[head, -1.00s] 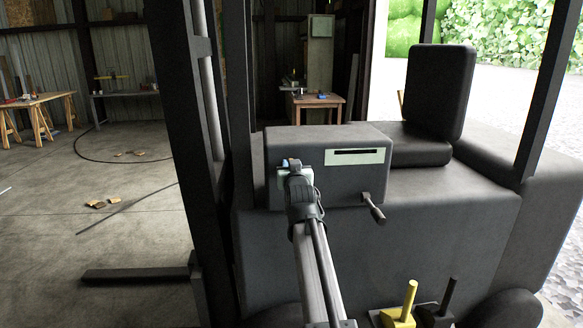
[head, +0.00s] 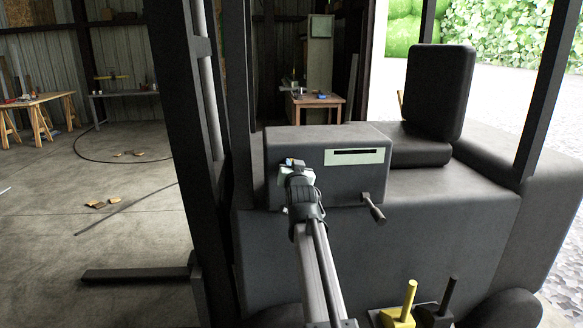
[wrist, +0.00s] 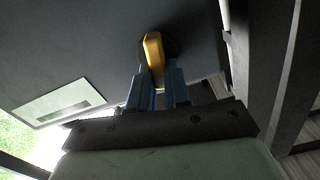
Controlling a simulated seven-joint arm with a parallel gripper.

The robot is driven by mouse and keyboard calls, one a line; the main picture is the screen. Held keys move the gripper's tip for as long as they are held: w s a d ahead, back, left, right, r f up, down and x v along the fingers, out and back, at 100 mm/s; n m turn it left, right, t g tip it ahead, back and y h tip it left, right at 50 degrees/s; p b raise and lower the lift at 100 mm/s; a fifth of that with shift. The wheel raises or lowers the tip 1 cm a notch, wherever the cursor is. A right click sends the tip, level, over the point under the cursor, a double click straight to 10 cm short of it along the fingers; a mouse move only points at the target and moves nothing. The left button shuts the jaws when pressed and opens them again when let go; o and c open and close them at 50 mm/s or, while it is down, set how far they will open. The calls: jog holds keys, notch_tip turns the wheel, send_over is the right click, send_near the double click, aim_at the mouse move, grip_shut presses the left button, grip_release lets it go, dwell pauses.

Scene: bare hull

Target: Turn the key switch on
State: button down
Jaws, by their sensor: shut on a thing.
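The yellow-orange key (wrist: 153,50) stands out from the dark face of the console in the wrist view, with a dark round base partly visible behind it. My gripper (wrist: 158,84) has its two blue fingers on either side of the key's near end, shut on it. In the head view my gripper (head: 292,165) is against the left part of the console front (head: 345,185). The key is hidden there behind my gripper and wrist.
A pale panel with a dark slot (head: 358,156) is right of my gripper on the console. A lever (head: 373,208) sticks out below it. A dark upright post (head: 238,110) stands close on the left. Yellow and black levers (head: 405,305) stand low at the right.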

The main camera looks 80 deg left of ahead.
jog(key=shift+w+a+f+m, duration=0.1)
jog(key=shift+w+m, duration=0.05)
jog(key=shift+m, duration=1.45)
jog(key=shift+w+f+m, duration=0.1)
jog(key=shift+w+m, duration=0.05)
jog(key=shift+m, duration=1.45)
jog(key=shift+w+a+f+m, duration=0.1)
jog(key=shift+w+m, duration=0.05)
jog(key=shift+m, duration=1.45)
jog(key=c, duration=1.1)
grip_release()
jog(key=shift+d, duration=0.1)
jog(key=shift+d, duration=0.1)
jog(key=d, duration=1.3)
jog(key=shift+d, duration=0.35)
